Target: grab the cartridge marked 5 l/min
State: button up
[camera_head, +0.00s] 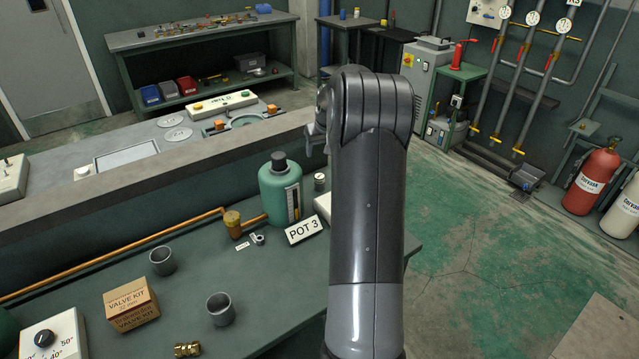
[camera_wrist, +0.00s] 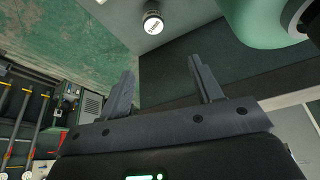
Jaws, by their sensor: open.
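In the wrist view a small white cylinder (camera_wrist: 153,22) with dark marking shows at the top, beyond the fingertips. It looks like the same one, but the marking is too small to read, so I cannot tell if it is the 5 l/min cartridge. My gripper (camera_wrist: 162,70) is open, with nothing between its fingers, and is apart from the cylinder. In the head view my arm hides most of the gripper.
The POT 3 sign (camera_head: 304,229) stands before the bottle, with a small metal fitting (camera_head: 258,239) left of it. A brass fitting (camera_head: 233,224), grey cups (camera_head: 162,261), and a valve kit box (camera_head: 131,304) are further left. A raised ledge (camera_head: 130,185) runs behind the bench.

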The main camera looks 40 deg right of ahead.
aim_at(320, 177)
jog(key=x, duration=0.3)
jog(key=s+x, duration=0.1)
jog(key=x, duration=0.2)
jog(key=s+x, duration=0.1)
jog(key=x, duration=0.3)
jog(key=shift+a+f, duration=0.25)
jog(key=shift+f, duration=0.15)
jog(key=shift+x, duration=3.15)
jog(key=shift+s+d, duration=0.15)
jog(key=shift+c, duration=0.6)
jog(key=c, duration=1)
jog(key=shift+r, duration=0.1)
